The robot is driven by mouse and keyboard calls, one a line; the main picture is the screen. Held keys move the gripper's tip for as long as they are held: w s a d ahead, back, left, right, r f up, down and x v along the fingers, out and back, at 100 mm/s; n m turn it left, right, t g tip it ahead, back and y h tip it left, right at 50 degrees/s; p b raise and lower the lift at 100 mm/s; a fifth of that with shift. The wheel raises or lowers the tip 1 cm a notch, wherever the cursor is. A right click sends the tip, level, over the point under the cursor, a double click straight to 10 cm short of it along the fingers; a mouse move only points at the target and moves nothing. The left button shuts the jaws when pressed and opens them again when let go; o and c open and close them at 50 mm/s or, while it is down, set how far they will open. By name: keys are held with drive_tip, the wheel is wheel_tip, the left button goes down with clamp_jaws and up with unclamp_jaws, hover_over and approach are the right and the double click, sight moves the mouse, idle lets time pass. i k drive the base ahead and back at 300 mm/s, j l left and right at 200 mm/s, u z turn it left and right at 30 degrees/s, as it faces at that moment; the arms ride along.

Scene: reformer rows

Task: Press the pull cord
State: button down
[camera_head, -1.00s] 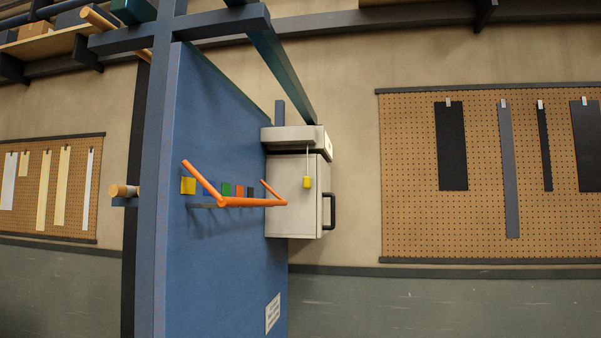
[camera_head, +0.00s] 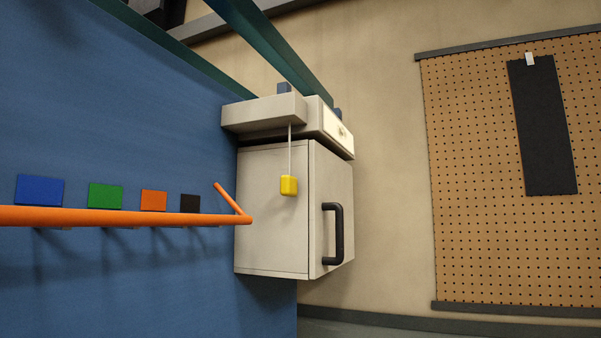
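The pull cord (camera_head: 290,150) is a thin pale cord with a yellow block (camera_head: 289,185) at its lower end. It hangs from the overhanging top part (camera_head: 262,113) of a light grey box on the blue panel, in front of the box's face. The box (camera_head: 275,235) has a black handle (camera_head: 333,233) on its right side. My gripper is not in view, and nothing is seen touching the cord.
An orange bar (camera_head: 120,216) juts across the left, below several coloured squares on the blue panel (camera_head: 80,120). A pegboard (camera_head: 490,240) with a hanging black strip (camera_head: 542,125) is on the wall at right. The wall between box and pegboard is bare.

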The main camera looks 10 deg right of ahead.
sight(288, 184)
drive_tip(key=i+l+u, duration=0.1)
drive_tip(key=i+l, duration=0.4)
drive_tip(key=l, duration=0.25)
drive_tip(key=i+l+u, duration=0.15)
drive_tip(key=i+l, duration=0.1)
drive_tip(key=l, duration=0.1)
